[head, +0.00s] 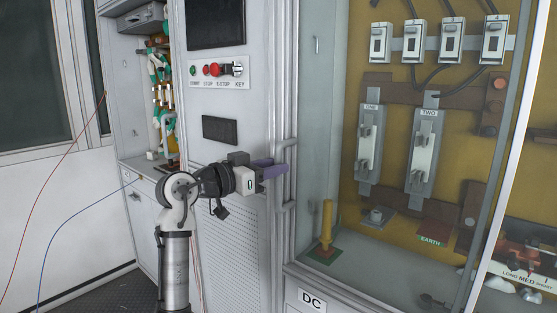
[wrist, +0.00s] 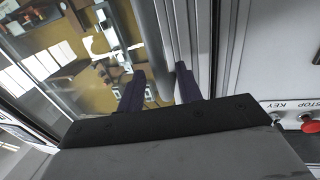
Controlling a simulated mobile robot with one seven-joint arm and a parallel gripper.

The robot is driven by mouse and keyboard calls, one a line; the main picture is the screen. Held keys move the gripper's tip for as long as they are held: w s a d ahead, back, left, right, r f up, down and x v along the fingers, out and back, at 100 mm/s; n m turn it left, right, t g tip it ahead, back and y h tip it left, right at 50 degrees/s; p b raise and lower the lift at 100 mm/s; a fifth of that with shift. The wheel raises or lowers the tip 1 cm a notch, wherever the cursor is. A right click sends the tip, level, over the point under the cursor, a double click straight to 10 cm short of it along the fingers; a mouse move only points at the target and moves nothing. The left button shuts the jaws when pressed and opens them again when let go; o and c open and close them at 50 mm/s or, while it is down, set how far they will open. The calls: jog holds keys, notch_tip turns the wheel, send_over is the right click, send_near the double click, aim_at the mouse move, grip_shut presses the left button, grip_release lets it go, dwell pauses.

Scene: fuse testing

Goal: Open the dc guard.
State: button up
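The dc guard is the clear panel (head: 335,120) in a grey frame over the cabinet marked DC, and it looks closed. Its upright grey bar handle (head: 289,190) runs along the left edge of the frame. My gripper (head: 283,170) reaches in from the left at the handle, with its purple fingers level with the handle's middle. In the wrist view, my gripper (wrist: 160,82) has its fingers apart, with a grey upright bar between them. I cannot tell whether either finger touches the bar.
Behind the panel are switches (head: 450,40), two fuse holders (head: 421,155) and a yellow post (head: 326,220). Left of the guard is a grey cabinet with a button panel (head: 218,70). An open cabinet (head: 150,90) with wires stands further left. Floor shows at lower left.

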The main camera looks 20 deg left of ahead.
jog(key=shift+x, duration=1.2)
grip_shut()
